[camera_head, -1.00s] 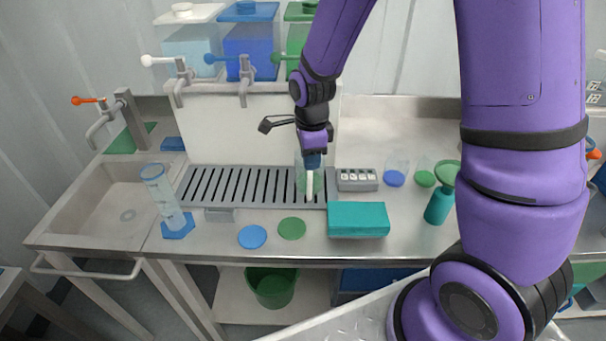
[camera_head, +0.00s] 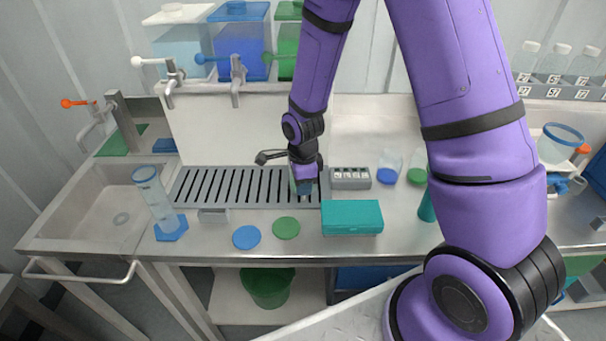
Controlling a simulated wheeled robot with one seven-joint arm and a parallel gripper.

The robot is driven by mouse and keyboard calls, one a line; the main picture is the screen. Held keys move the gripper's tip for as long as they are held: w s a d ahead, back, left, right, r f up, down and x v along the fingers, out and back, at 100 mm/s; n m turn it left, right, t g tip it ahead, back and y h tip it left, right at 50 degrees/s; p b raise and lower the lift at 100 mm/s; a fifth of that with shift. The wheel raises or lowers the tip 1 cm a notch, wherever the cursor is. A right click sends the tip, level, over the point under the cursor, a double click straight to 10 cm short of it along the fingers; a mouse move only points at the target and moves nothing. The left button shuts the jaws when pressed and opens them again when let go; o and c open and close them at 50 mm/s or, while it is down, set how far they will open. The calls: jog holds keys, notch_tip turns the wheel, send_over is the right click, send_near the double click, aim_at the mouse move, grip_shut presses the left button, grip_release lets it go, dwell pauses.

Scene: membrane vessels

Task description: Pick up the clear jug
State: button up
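My gripper (camera_head: 304,186) points down over the right end of the slotted drip tray (camera_head: 228,187), left of the grey numbered block. Its fingers are small and mostly hidden by the wrist, so I cannot see whether they are open or hold anything. A faint teal-green patch shows at the fingers; I cannot make out a whole jug there. A clear vessel with a blue rim (camera_head: 561,146) stands far right, and a clear tall cylinder (camera_head: 156,200) on a blue base stands at left; I cannot tell whether either is the jug.
A teal box (camera_head: 352,217) lies in front of my gripper. Blue (camera_head: 246,237) and green (camera_head: 286,228) discs lie left of it. The grey block (camera_head: 350,178) and small clear bottles (camera_head: 389,167) stand to the right. Tanks with taps (camera_head: 236,72) stand behind; a sink (camera_head: 105,212) is left.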

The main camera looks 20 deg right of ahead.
grip_shut()
jog(key=shift+r, duration=5.05)
